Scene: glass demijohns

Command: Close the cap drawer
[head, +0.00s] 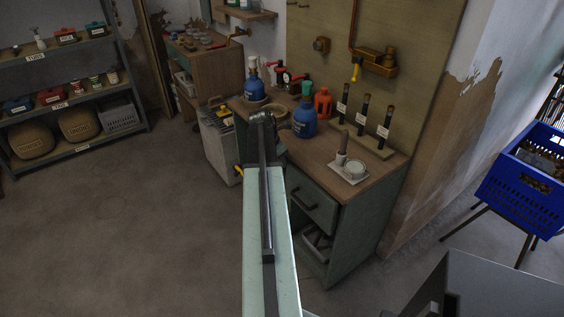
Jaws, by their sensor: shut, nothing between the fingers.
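The drawer (318,213) sits under the right end of the wooden-topped bench. Its front is grey-green with a dark bar handle (304,201). It looks close to the bench front; I cannot tell from this angle whether a gap shows. No label is readable on it and its inside is hidden. My arm reaches up the middle of the picture and covers the left edge of the drawer front. My gripper (262,119) is at the arm's dark far end, left of the drawer and near the bench's front edge. It is shut and empty, with its fingers hard to make out.
An open shelf lies below the drawer. A blue crate (522,184) stands right. The left floor is clear.

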